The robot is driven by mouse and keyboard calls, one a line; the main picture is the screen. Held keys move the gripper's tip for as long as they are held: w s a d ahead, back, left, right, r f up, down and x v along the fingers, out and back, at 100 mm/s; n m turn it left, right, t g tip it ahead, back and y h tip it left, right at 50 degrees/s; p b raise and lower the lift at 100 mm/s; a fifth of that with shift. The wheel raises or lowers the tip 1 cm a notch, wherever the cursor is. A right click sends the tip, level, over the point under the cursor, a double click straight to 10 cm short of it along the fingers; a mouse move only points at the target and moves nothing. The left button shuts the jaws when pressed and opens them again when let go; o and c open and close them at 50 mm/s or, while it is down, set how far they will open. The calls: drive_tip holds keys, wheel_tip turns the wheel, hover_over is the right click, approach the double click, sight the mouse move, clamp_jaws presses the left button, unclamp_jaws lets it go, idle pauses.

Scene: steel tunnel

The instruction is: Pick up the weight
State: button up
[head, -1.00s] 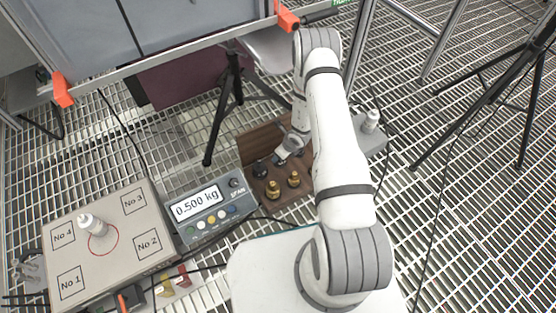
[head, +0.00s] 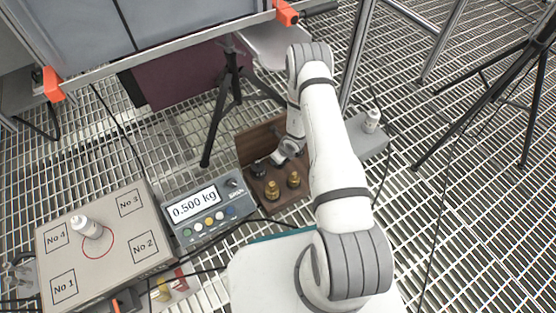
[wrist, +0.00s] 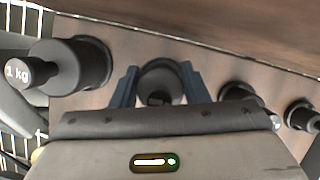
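A wooden weight box (head: 257,143) with an upright back board holds several weights. In the head view a black weight (head: 258,168) stands at its left, with two brass weights (head: 272,190) (head: 293,180) in front. My gripper (head: 284,156) is low over the box, partly hidden by my arm. In the wrist view my gripper (wrist: 160,70) is open, its fingers on either side of a dark round weight (wrist: 160,82). I cannot make out contact. A dark weight marked 1 kg (wrist: 68,68) lies left of the fingers; smaller dark weights (wrist: 240,92) (wrist: 301,115) are to the right.
A scale platform (head: 115,262) with numbered squares bears a white weight (head: 87,227) by its red circle. Its display (head: 194,204) reads 0.500 kg. A grey box with a white knob (head: 371,121) is right of my arm. Black tripods (head: 222,105) stand behind and right.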

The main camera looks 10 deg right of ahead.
drive_tip(key=c, duration=0.8)
drive_tip(key=shift+c, duration=0.2)
